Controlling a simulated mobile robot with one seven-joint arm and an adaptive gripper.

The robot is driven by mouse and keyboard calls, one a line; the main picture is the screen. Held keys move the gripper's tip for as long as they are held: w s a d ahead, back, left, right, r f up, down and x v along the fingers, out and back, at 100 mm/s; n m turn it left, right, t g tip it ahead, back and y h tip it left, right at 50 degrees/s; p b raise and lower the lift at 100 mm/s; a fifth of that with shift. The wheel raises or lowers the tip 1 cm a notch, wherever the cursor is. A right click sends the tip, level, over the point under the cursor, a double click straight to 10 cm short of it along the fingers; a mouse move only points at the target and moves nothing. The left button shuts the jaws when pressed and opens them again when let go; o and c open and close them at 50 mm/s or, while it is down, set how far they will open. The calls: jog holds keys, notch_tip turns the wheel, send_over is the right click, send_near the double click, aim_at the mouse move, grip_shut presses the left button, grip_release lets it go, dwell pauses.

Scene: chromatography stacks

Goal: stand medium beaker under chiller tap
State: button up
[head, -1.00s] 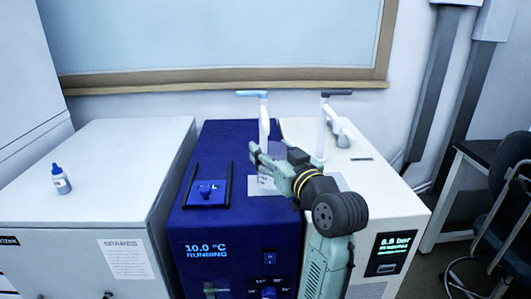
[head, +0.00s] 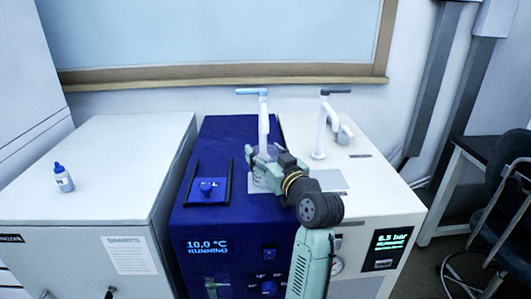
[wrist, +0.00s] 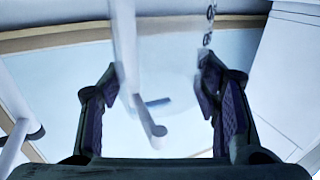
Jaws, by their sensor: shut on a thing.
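The blue chiller (head: 222,222) stands in the middle of the head view. Its white tap (head: 263,120) with a light blue lever rises at the back of its top. My gripper (head: 262,162) is over the right part of the chiller top, in front of the tap, shut on the clear medium beaker (head: 260,185). My gripper hides much of the beaker. In the wrist view the see-through beaker (wrist: 180,75) is between the two fingers (wrist: 165,100), and the tap (wrist: 125,45) shows there too. I cannot tell whether the beaker touches the chiller top or is centred under the spout.
A black-railed holder with a blue knob (head: 208,188) is on the chiller's left side. A white unit (head: 375,185) with a dark-levered tap (head: 322,125) adjoins on the right. A grey cabinet (head: 110,150) bearing a small blue-capped bottle (head: 63,178) is on the left.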

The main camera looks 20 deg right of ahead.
jog(key=shift+f, duration=0.2)
jog(key=o, duration=1.6)
jog(key=shift+c, duration=0.2)
